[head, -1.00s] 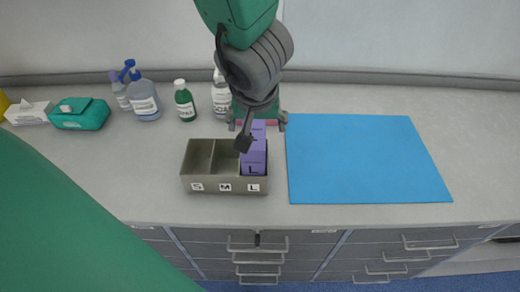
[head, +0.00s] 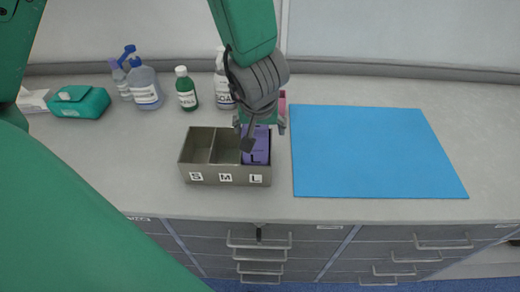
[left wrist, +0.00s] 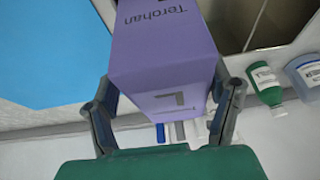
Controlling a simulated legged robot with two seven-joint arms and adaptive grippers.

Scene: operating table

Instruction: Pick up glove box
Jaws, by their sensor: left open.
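The purple glove box (head: 257,153), marked L, stands in the right compartment of a grey divided holder (head: 200,178) labelled S, M and L. The other two compartments look empty. My left gripper (head: 260,128) is over the box from above, open, with one finger on each side of its upper part. In the left wrist view the box (left wrist: 165,65) lies between the two spread fingers (left wrist: 165,108), with gaps visible beside it. Whether either finger touches it, I cannot tell. My arm hides part of the box in the head view. My right gripper is not in view.
A blue mat (head: 372,150) lies flat to the right of the holder. Behind and left stand a green bottle (head: 186,90), a white-labelled bottle (head: 223,92), a pump bottle (head: 146,88) and a teal pack (head: 80,101). Drawers are below the counter's front edge.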

